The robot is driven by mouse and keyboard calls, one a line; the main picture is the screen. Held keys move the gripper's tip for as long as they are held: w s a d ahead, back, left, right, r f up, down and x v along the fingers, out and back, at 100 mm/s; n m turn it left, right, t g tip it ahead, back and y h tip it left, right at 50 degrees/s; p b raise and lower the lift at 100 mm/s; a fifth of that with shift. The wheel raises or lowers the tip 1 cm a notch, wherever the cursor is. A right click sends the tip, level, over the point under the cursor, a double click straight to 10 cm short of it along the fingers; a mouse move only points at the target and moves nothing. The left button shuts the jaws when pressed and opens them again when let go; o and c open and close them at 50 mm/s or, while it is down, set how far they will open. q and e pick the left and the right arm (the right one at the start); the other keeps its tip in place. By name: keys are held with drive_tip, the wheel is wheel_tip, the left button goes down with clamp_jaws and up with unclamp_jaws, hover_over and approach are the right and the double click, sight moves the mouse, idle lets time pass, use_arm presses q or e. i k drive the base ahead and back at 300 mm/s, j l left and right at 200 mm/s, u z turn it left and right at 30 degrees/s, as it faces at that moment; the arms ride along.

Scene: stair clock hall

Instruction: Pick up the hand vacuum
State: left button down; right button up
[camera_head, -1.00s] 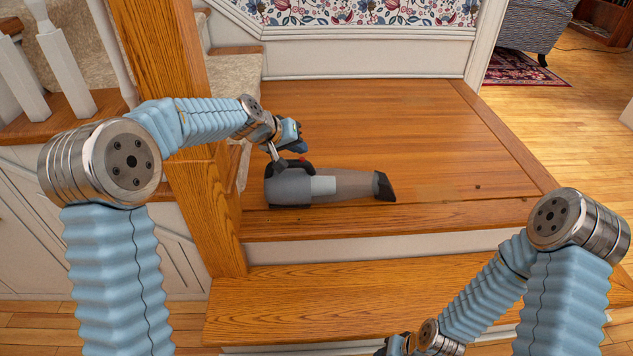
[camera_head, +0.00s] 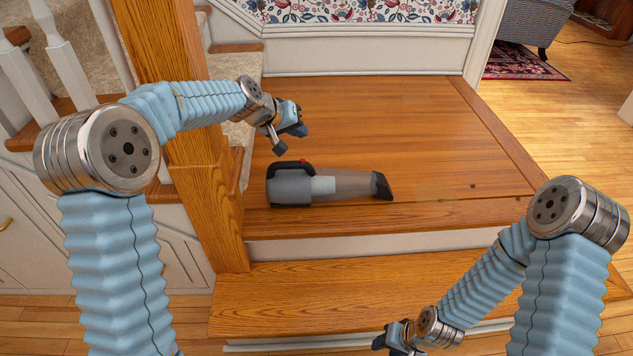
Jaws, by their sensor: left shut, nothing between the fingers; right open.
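The hand vacuum (camera_head: 327,186) lies on its side on the wooden landing, near the front edge. It has a grey body, a black handle with a red button at its back left, and a dark nozzle at the right. My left gripper (camera_head: 291,143) is above and behind the handle, shut and empty, apart from the vacuum.
A wooden newel post (camera_head: 190,150) stands just left of the vacuum, close to my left arm. The landing (camera_head: 400,120) behind and right of the vacuum is clear. A lower step (camera_head: 330,285) lies in front. Carpeted stairs (camera_head: 232,70) rise at the left.

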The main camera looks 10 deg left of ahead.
sight(289, 184)
drive_tip(key=l+z, duration=0.65)
drive_tip(key=l, duration=0.1)
